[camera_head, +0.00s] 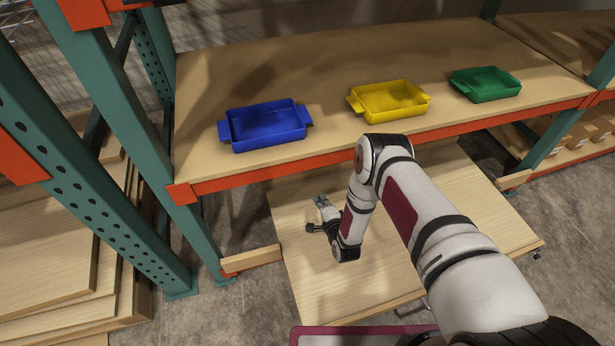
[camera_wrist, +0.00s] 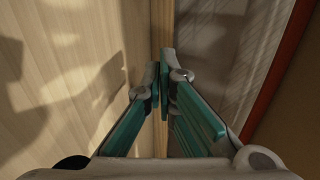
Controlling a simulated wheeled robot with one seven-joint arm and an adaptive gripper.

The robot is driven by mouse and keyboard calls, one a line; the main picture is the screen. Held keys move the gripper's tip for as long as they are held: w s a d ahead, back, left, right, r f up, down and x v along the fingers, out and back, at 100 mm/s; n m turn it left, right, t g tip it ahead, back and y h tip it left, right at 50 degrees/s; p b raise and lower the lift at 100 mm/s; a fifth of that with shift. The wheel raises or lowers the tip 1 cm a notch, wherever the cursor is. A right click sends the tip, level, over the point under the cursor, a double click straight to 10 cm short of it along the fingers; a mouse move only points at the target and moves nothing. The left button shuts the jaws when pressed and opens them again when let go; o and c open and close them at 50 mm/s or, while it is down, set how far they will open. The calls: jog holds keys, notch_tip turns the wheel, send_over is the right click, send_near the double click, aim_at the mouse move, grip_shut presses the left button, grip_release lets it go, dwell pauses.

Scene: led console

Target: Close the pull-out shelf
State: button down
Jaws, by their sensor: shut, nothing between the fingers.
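The pull-out shelf (camera_head: 385,262) is a pale wooden board, extended out from under the rack's upper shelf towards me. Its rear part is hidden beneath the upper shelf, and my arm covers part of its middle and right. My gripper (camera_head: 321,203) is shut and empty, over the left rear part of the board, just in front of the rack's orange beam. In the wrist view the shut fingertips (camera_wrist: 165,65) line up with a wooden edge strip beside a pale wooden surface (camera_wrist: 70,80). I cannot tell whether they touch it.
The upper shelf (camera_head: 330,65) holds a blue tray (camera_head: 266,125), a yellow tray (camera_head: 389,100) and a green tray (camera_head: 485,84). An orange beam (camera_head: 270,172) runs along its front. A teal upright (camera_head: 165,140) and stacked boards (camera_head: 50,250) stand left. Concrete floor (camera_head: 245,300) is clear beside the board.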

jog(key=b, duration=0.6)
send_near(306, 174)
jog(key=x, duration=0.5)
jog(key=shift+w+f, duration=0.1)
jog(key=shift+f, duration=0.3)
jog(key=shift+w+a+r, duration=0.1)
jog(key=shift+w+a, duration=0.05)
jog(key=shift+w, duration=0.4)
jog(key=shift+w, duration=0.1)
